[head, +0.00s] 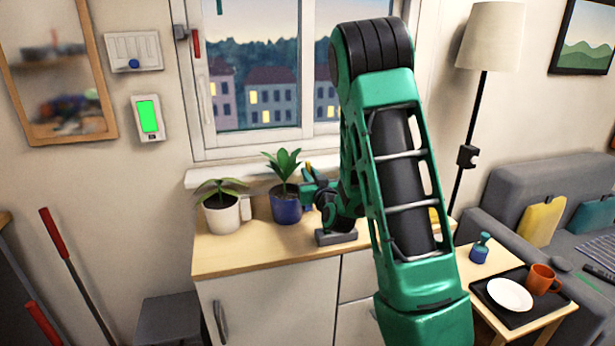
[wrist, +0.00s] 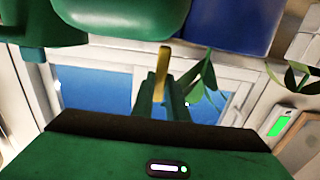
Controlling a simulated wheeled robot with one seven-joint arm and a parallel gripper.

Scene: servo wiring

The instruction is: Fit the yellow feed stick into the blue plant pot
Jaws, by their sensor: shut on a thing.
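The blue plant pot (head: 287,208) holds a leafy plant and stands on the wooden cabinet top below the window. My gripper (head: 309,184) is just right of the pot, near its rim height. It is shut on the yellow feed stick (wrist: 162,70). In the head view only a small yellow-orange bit (head: 308,170) shows by the gripper. In the wrist view my gripper's fingers (wrist: 164,97) hold the stick, and the blue pot (wrist: 235,25) appears at the top right. The stick appears apart from the pot; its full length is unclear.
A white pot (head: 222,215) with a plant stands left of the blue pot. My arm hides the cabinet's right part. A large green shape (wrist: 130,12) at the wrist view's top is unclear.

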